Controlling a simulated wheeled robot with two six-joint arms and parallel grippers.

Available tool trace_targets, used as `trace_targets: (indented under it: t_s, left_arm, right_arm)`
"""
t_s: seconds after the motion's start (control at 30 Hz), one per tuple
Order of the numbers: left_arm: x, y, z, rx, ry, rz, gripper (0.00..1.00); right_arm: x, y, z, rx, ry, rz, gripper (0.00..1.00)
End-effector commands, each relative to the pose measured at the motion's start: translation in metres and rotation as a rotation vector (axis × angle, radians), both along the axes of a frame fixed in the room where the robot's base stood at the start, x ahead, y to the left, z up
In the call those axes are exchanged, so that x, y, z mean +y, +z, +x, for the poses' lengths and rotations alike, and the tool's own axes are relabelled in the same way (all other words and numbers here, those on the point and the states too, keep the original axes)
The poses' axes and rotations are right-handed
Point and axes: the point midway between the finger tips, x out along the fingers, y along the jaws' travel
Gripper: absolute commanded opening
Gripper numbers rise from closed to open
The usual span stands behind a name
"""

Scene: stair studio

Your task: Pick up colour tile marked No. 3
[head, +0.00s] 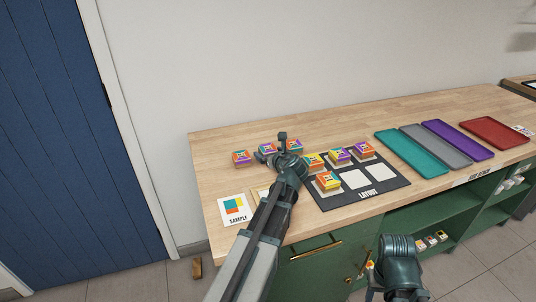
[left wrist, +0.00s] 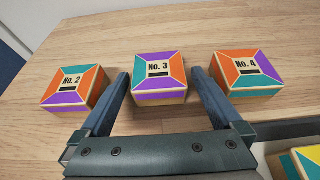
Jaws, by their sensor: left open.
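The colour tile marked No. 3 (left wrist: 159,72) is a wooden block with an orange, teal and purple top, and its label faces my left wrist camera. It stands on the bench between tile No. 2 (left wrist: 75,88) and tile No. 4 (left wrist: 247,71). In the head view it appears to be the middle block (head: 268,148) of the back row, partly beside my gripper. My left gripper (left wrist: 160,76) is open, with one finger on each side of tile No. 3; contact cannot be told. My right gripper (head: 398,268) is low in front of the bench, its jaws unclear.
A dark layout mat (head: 371,197) holds several coloured tiles and blank white squares. A sample card (head: 235,209) lies at the front left. Teal (head: 418,161), grey, purple and red (head: 494,132) trays lie to the right. A green cabinet (head: 313,270) is below.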

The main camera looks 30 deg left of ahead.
Motion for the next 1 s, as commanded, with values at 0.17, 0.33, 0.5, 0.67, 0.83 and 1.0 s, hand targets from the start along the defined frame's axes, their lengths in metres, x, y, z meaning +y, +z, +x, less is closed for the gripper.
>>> trace_targets:
  t_s: [0.17,0.33,0.5,0.67,0.83,1.0]
  left_arm:
    - [-0.0004,0.0007,-0.0009,0.0,0.0,0.0,0.93]
    - [-0.0004,0.0007,-0.0009,0.0,0.0,0.0,0.62]
    - [-0.0006,0.0007,-0.0009,0.0,0.0,0.0,0.32]
    - [-0.0005,0.0008,-0.0009,0.0,0.0,0.0,0.15]
    - [-0.0005,0.0013,-0.0009,0.0,0.0,0.0,0.15]
    - [-0.0004,0.0075,-0.0009,0.0,0.0,0.0,0.15]
  right_arm:
    - [-0.0001,0.0007,0.0,0.0,0.0,0.0,0.5]
    - [-0.0001,0.0007,0.0,0.0,0.0,0.0,0.5]
    - [-0.0001,0.0007,0.0,0.0,0.0,0.0,0.5]
    - [0.0,0.0008,0.0,0.0,0.0,0.0,0.5]
    - [0.0,0.0012,0.0,0.0,0.0,0.0,0.5]
    - [0.0,0.0075,-0.0001,0.0,0.0,0.0,0.5]
